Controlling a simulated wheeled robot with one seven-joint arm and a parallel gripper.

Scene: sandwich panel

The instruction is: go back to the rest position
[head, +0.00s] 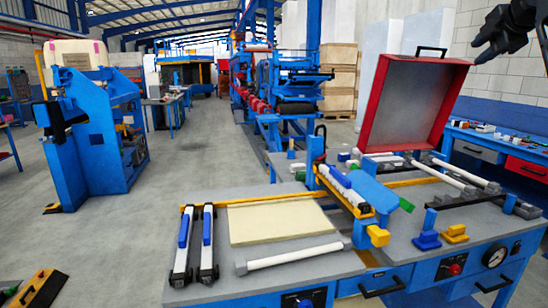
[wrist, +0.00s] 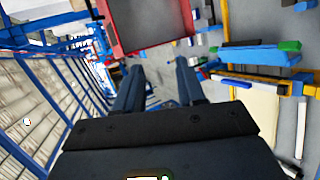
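My gripper (head: 480,50) is at the upper right of the head view, raised in the air to the right of the open red case (head: 425,95). In the wrist view my gripper (wrist: 160,68) shows two dark fingers standing apart with nothing between them. It is open and empty. Most of my arm is outside the head view.
The grey-topped blue workbench (head: 300,278) holds a cream panel (head: 280,220), a white roller (head: 293,257) and a blue-and-yellow press (head: 350,190). A second bench (head: 480,148) stands behind at right. The floor (head: 215,140) to the left is largely clear.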

